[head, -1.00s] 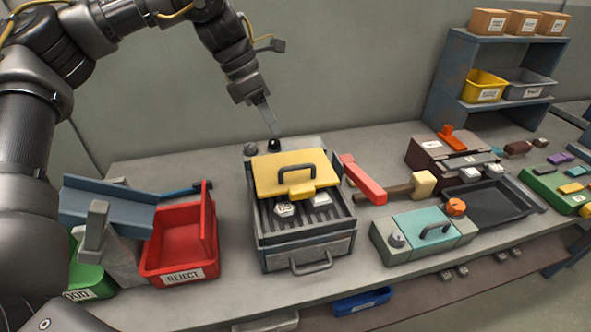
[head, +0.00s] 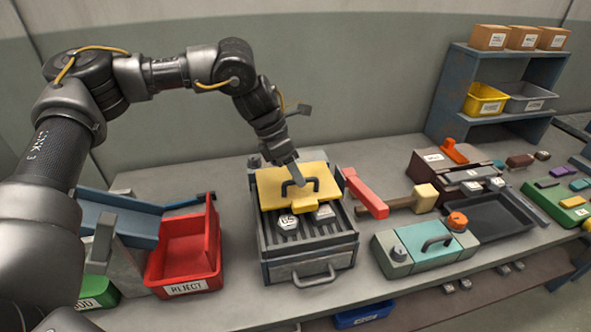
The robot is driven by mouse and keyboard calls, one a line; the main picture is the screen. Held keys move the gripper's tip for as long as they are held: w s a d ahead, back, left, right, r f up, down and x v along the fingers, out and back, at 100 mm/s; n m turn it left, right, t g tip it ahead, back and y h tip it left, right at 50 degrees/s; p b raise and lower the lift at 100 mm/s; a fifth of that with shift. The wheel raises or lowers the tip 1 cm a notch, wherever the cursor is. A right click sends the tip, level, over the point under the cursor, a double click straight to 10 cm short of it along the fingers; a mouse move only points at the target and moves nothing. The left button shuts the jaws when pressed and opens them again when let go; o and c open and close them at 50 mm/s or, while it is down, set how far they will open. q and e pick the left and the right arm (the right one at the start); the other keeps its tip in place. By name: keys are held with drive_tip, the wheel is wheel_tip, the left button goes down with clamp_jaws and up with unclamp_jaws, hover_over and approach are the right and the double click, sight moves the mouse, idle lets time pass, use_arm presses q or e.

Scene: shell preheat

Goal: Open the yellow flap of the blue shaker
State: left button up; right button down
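The shaker (head: 318,268) stands in the middle of the bench, a grey-blue box with a front handle and a slotted deck. Its yellow flap (head: 272,190) lies over the back part of the deck and carries a dark arched handle (head: 314,184). Two pale pieces, one a hexagon (head: 288,222), sit on the slots in front of the flap. My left gripper (head: 297,181) points down at the flap's handle, its tip overlapping the handle in the picture. I cannot tell whether it touches. Its fingers show edge-on, so their gap is hidden. My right gripper is out of view.
A red reject bin (head: 190,270) and a blue chute (head: 115,222) stand left of the shaker. A red bar (head: 366,194) and a mallet (head: 415,199) lie close on its right. A teal-topped box (head: 425,250) stands further right. Bare bench shows behind the shaker's left side.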

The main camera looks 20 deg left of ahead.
use_arm(q)
drive_tip(key=shift+f, duration=0.1)
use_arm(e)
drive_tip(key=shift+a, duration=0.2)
use_arm(q)
drive_tip(key=shift+c, duration=0.6)
clamp_jaws()
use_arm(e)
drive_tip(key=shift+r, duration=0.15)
